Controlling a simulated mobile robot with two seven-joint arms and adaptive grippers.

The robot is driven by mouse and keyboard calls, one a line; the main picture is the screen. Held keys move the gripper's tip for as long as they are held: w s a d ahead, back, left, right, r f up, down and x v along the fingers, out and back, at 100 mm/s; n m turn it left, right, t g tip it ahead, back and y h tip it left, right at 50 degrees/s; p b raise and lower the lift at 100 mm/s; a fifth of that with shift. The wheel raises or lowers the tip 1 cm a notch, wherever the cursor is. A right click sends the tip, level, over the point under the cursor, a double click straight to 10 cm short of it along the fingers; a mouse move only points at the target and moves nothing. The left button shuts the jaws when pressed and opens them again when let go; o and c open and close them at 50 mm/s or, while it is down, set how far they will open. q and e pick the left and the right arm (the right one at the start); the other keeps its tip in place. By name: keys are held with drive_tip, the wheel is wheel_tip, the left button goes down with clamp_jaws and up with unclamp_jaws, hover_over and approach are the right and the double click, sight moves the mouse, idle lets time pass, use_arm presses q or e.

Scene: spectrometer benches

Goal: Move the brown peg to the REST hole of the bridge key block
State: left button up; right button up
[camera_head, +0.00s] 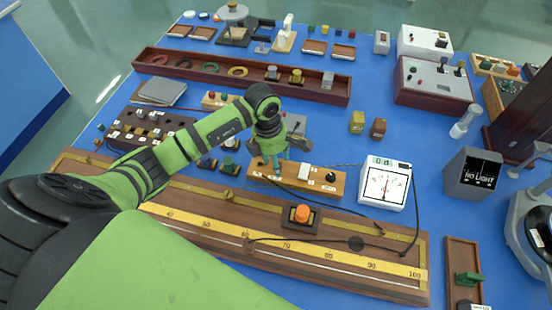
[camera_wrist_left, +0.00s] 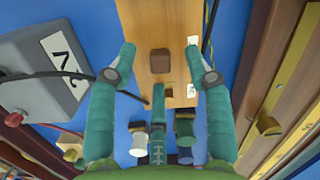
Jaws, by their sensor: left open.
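The bridge key block, a light wooden bar (camera_head: 322,180), lies behind the long scale board. It carries a white piece, a black knob and small white labels too small to read. In the left wrist view the bar (camera_wrist_left: 157,20) runs up the middle. The brown peg (camera_wrist_left: 160,62) shows there as a small dark brown square on the bar. My left gripper (camera_head: 273,170) is open over the bar's left end, pointing down. In the left wrist view its fingertips (camera_wrist_left: 160,52) are apart, with the peg between them in the picture; I cannot tell the height gap. My right gripper is out of view.
A white meter (camera_head: 385,184) stands right of the bar, with dark cables about it. The long scale board (camera_head: 330,275) with an orange button (camera_head: 302,213) lies in front. Yellow and brown blocks (camera_head: 378,128) stand behind. Blue table is clear around them.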

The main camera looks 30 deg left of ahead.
use_arm(q)
wheel_tip(320, 180, up, 12)
drive_tip(key=a, duration=0.1)
drive_tip(key=shift+s+a, duration=0.25)
drive_tip(key=shift+a, duration=0.05)
idle(0.4)
